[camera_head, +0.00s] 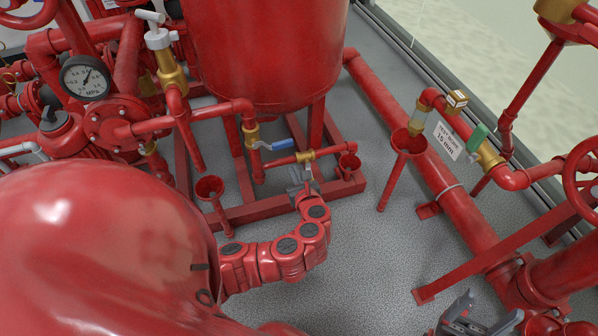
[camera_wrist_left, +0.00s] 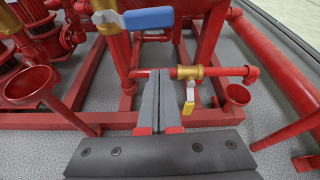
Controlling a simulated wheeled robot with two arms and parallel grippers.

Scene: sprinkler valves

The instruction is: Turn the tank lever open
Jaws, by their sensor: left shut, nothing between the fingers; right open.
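The tank (camera_head: 265,50) is a large red vessel on a red frame. Beneath it, a thin pipe carries a brass valve (camera_head: 303,157) with a small yellow lever hanging down; the lever (camera_wrist_left: 189,98) shows clearly in the left wrist view. A second brass valve with a blue lever (camera_head: 275,145) sits higher and to the left; the blue lever also shows in the left wrist view (camera_wrist_left: 148,18). My left gripper (camera_head: 297,180) is shut and empty, its fingers just left of the yellow lever in the wrist view; contact cannot be told. My right gripper (camera_head: 468,318) is open at bottom right, away from the tank.
Red funnels (camera_head: 209,187) and (camera_head: 408,142) stand on either side of the tank frame. A thick pipe (camera_head: 400,115) runs along the right. A pressure gauge (camera_head: 85,77) and a green lever (camera_head: 477,137) are further off. Grey floor (camera_head: 370,250) is clear in the middle.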

